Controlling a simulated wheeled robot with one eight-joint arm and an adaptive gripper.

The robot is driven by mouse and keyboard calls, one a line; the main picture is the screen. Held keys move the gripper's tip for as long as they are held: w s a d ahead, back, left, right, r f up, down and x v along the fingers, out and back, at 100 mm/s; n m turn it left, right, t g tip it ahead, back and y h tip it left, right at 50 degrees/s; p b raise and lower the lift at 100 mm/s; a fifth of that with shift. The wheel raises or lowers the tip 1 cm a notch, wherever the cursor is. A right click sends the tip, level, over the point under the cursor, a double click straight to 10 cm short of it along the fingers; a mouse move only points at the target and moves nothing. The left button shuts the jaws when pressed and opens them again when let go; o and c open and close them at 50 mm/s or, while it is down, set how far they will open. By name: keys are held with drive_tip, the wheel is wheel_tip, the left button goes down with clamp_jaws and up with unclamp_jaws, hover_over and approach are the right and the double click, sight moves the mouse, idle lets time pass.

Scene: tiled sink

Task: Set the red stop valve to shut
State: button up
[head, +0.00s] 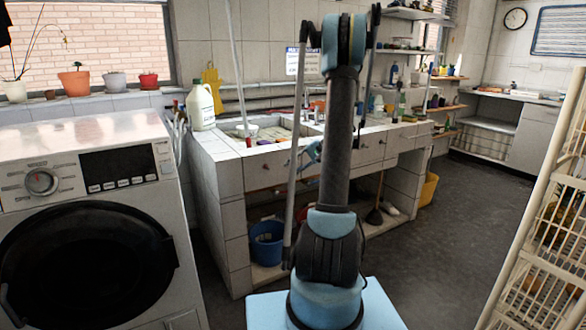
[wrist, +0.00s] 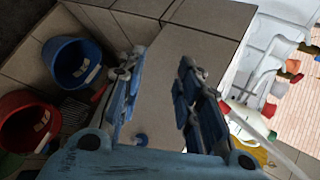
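My gripper (wrist: 158,72) is open in the wrist view, with its two blue fingers apart and nothing between them but the tiled side behind. In the head view part of my gripper (head: 311,154) shows in front of the sink counter, beside my arm. I cannot pick out the red stop valve for certain. A small red piece (wrist: 98,94) shows just left of the left finger in the wrist view, partly hidden, and I cannot tell if it is the valve. A small round blue part (wrist: 140,138) shows low between the fingers.
The tiled sink counter (head: 215,165) has an open space below with a blue bucket (head: 266,245). A red bucket (wrist: 30,122) shows in the wrist view. A washing machine (head: 85,225) stands left, a cream rack (head: 535,220) right. Dark floor (head: 440,240) is clear between counter and rack.

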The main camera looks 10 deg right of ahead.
drive_tip(key=shift+s+a+r, duration=0.15)
drive_tip(key=shift+s, duration=0.1)
